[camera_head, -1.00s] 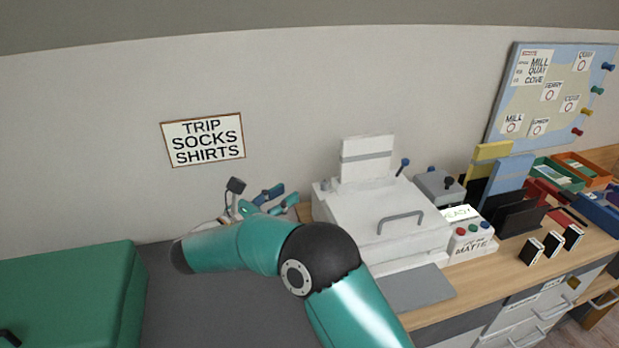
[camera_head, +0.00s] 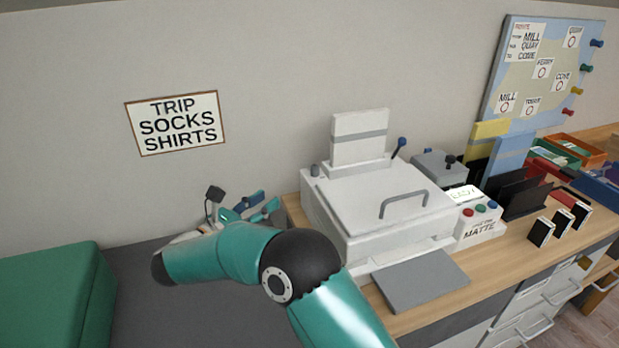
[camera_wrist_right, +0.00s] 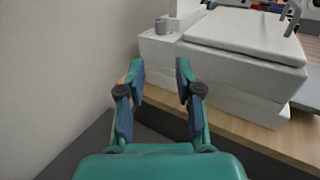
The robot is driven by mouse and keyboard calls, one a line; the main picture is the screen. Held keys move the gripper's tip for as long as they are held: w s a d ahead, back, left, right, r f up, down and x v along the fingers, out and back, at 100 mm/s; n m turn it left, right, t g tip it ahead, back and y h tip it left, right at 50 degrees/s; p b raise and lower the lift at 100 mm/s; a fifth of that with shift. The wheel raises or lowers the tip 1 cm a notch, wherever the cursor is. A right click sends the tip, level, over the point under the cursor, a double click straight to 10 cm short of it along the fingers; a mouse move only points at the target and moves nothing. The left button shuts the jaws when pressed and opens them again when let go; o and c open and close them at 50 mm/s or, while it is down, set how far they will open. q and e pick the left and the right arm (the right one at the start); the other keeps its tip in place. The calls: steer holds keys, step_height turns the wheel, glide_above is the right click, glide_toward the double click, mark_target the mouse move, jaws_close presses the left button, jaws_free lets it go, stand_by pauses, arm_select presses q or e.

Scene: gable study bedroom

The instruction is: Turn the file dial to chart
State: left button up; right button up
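A white machine (camera_head: 375,222) with a grey handle on its lid stands on the wooden counter. A small grey knob (camera_head: 315,170) sits on its back left corner; the knob also shows in the right wrist view (camera_wrist_right: 161,26). A grey box (camera_head: 435,165) with a dark knob (camera_head: 449,159) stands to the right. No readable label shows which knob is the file dial, and no chart setting is legible. My right gripper (camera_head: 254,206) is open and empty, left of the machine. In the wrist view its fingers (camera_wrist_right: 161,72) are apart, with the machine beyond. My left gripper is out of view.
A control panel (camera_head: 480,228) marked MATTE has coloured buttons and a lit display (camera_head: 464,193). Black stands (camera_head: 525,194) and a map board (camera_head: 540,75) are farther right. A green case (camera_head: 50,300) is at left. A sign (camera_head: 178,123) hangs on the wall.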

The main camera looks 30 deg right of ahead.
mark_target(312, 170)
steer(key=x, duration=1.6)
steer(key=shift+d+p, duration=0.25)
steer(key=shift+p, duration=0.05)
steer(key=shift+c, duration=0.2)
jaws_close()
